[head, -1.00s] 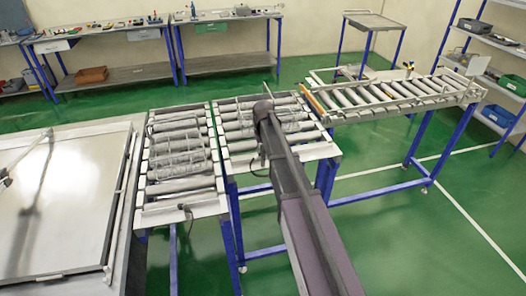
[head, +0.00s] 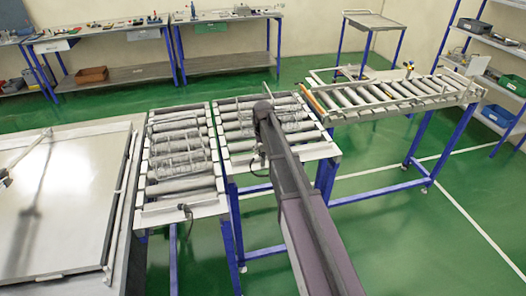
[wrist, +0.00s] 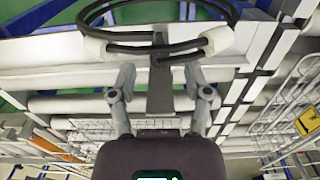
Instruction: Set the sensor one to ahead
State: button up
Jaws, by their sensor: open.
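A small dark sensor-like part with a cable (head: 186,209) sits at the front edge of the left roller conveyor. Another dark cabled part (head: 259,168) shows at the front left of the middle conveyor, beside my arm. No label shows which is sensor one, and their directions are too small to read. In the wrist view my gripper (wrist: 161,74) is open, its two fingers apart on either side of a grey upright bracket (wrist: 161,92). In the head view my arm hides the gripper.
The left conveyor (head: 180,188) and middle conveyor (head: 237,147) carry wire baskets. A third roller conveyor (head: 385,97) stands at the right. A large flat panel (head: 60,220) lies at the left. Workbenches (head: 110,77) and shelves (head: 505,83) line the walls.

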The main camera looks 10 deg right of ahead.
aim_at(263, 154)
jog(key=shift+m, duration=0.4)
jog(key=shift+m, duration=1.4)
jog(key=m, duration=0.3)
jog(key=shift+m, duration=0.4)
jog(key=shift+r+p, duration=0.3)
jog(key=shift+r, duration=0.05)
notch_tip(263, 154, up, 13)
jog(key=p, duration=1.4)
jog(key=s+a+f+n+b, duration=0.1)
jog(key=s+f+n+b, duration=0.6)
jog(key=s+f+b, duration=1.7)
jog(key=s+b, duration=0.1)
jog(key=s, duration=0.2)
jog(key=shift+s+a, duration=0.15)
dwell(0.3)
